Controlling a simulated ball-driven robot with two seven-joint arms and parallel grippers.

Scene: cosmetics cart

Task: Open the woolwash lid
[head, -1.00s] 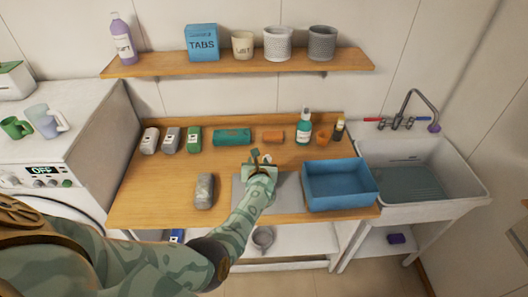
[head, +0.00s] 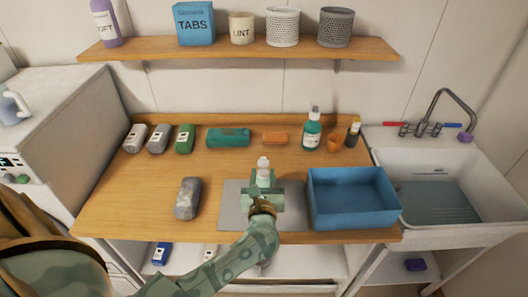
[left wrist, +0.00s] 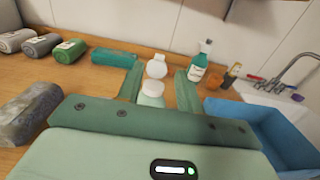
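A pale green bottle with a white top, which I take for the woolwash (head: 263,167), stands at the grey mat's far edge in the head view. In the left wrist view the bottle (left wrist: 151,99) shows between my fingers. A rounded white piece (left wrist: 156,67) rises behind its white top; I cannot tell whether this is a raised lid or a separate thing. My left gripper (head: 263,178) is over the mat; in the wrist view its fingers (left wrist: 160,90) are apart, with a gap beside the bottle. The bottle's lower part is hidden. My right gripper is not in view.
The blue bin (head: 350,222) stands close on the right, and a grey bundle (head: 187,198) lies left of the grey mat (head: 232,213).

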